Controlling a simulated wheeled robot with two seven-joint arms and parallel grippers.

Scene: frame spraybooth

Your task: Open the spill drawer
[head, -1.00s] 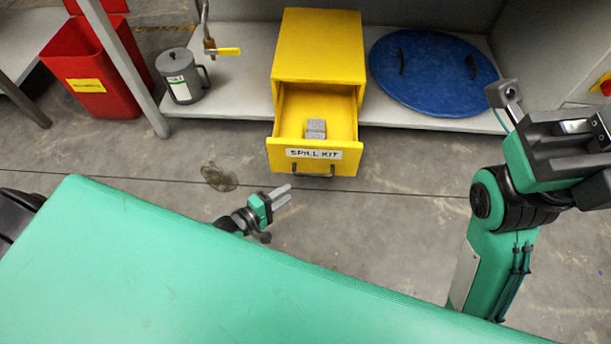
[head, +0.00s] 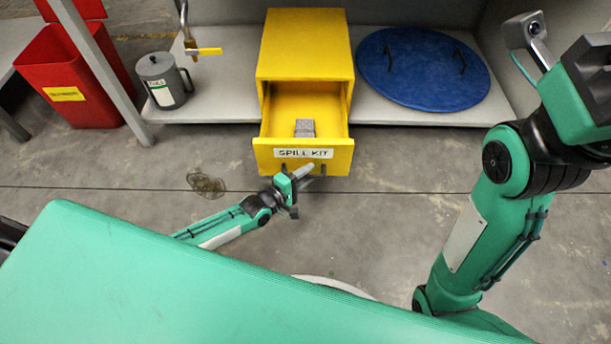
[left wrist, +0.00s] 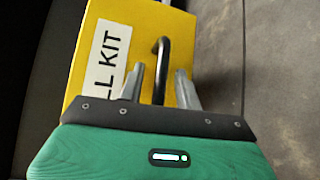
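The yellow spill drawer (head: 262,148), labelled SPILL KIT, stands pulled out of its yellow cabinet (head: 305,45), with grey blocks (head: 305,128) inside. My left gripper (head: 305,172) is at the drawer front, partly covering the dark handle. In the left wrist view the black handle (left wrist: 163,65) reaches between the two spread fingers (left wrist: 160,88), with a visible gap on each side. The gripper looks open around the handle, not clamped on it. The left part of the label (left wrist: 104,60) is cut off there. My right arm rises at the right; its fingertips are not visible.
A blue round lid (head: 423,70) lies on the shelf right of the cabinet. A grey can (head: 163,82) and a yellow-handled valve (head: 203,51) are at the left, near a red bin (head: 85,85). A green surface (head: 200,290) fills the foreground.

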